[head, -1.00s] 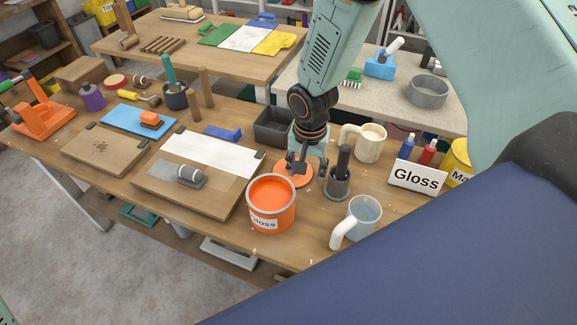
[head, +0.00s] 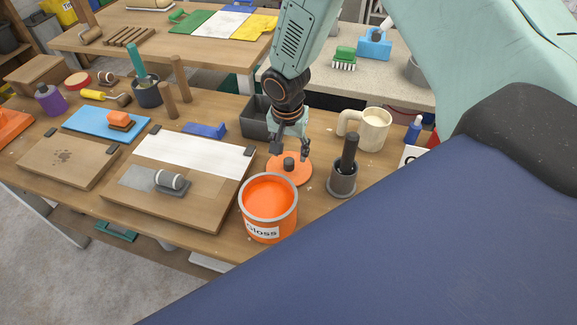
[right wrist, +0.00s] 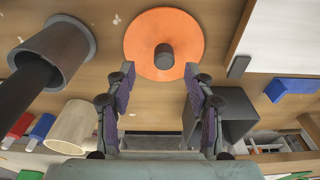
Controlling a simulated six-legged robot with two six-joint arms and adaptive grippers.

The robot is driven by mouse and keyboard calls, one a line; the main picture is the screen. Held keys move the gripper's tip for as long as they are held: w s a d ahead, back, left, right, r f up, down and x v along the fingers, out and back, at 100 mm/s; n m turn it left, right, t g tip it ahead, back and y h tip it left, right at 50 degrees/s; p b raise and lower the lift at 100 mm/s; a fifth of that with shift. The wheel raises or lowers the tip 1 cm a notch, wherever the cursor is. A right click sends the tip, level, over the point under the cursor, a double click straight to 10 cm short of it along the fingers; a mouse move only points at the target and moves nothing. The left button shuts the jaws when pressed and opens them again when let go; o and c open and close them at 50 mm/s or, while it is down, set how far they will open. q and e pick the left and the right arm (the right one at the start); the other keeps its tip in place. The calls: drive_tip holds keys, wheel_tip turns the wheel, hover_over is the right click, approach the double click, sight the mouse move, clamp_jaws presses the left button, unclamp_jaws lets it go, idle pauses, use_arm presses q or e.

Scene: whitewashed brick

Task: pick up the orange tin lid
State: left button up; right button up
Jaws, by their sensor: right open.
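The orange tin lid (head: 288,172) lies flat on the wooden bench, a round disc with a dark knob (head: 289,163) standing at its centre. It also shows in the right wrist view (right wrist: 180,30), with its knob just beyond the gap between the fingertips. My right gripper (head: 290,150) is open and empty, fingers pointing down, close to the lid on its far side. The open orange tin (head: 247,216) of paint stands just in front of the lid, labelled Gloss. My left gripper is not in the head view.
A dark grey pot with a black-handled tool (head: 343,182) stands right of the lid. A cream mug (head: 376,130) is behind it, and a dark grey box (head: 256,118) stands behind the gripper. A board with a white sheet (head: 160,206) lies to the left.

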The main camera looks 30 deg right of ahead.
sight(289, 160)
drive_tip(key=f, duration=0.2)
drive_tip(key=w+f, duration=0.1)
drive_tip(key=f, duration=0.1)
drive_tip(key=shift+w+d+f, duration=0.15)
drive_tip(key=shift+w+f, duration=0.05)
drive_tip(key=shift+f, duration=0.35)
drive_tip(key=shift+s+d, duration=0.2)
drive_tip(key=shift+d, duration=0.05)
drive_tip(key=shift+w+a+f, duration=0.1)
drive_tip(key=shift+w+a, duration=0.05)
drive_tip(key=shift+w, duration=0.1)
drive_tip(key=c, duration=0.4)
drive_tip(key=shift+s, duration=0.2)
drive_tip(key=c, duration=0.6)
drive_tip(key=shift+w, duration=0.1)
clamp_jaws()
